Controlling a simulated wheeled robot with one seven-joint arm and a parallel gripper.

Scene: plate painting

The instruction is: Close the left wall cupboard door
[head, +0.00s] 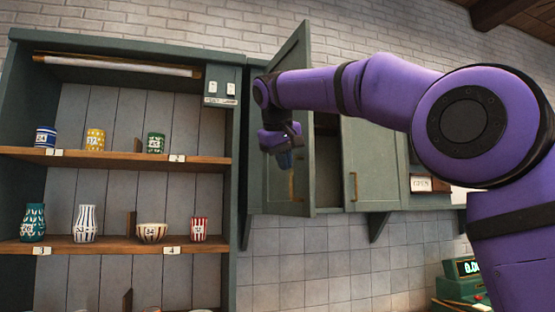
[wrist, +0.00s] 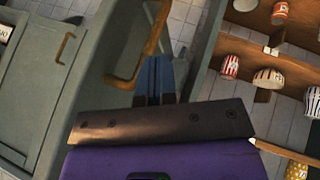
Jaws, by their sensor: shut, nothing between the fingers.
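The left wall cupboard door (head: 299,172) is grey-green and stands open, swung out from the cupboard. Its brass handle (head: 291,187) is on the outer face; it also shows in the wrist view (wrist: 151,50). My gripper (head: 285,163) is shut and empty, in front of the door's outer face near the handle. In the wrist view its blue fingers (wrist: 155,62) point towards the door beside the handle; I cannot tell whether they touch it. The dark cupboard inside (head: 326,150) shows past the door's edge.
The right cupboard door (head: 375,165) is shut, with its own handle (head: 353,187). To the left is an open shelf unit (head: 130,241) with several cups and vases. A green till (head: 462,285) stands low at the right. Tiled wall is below the cupboard.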

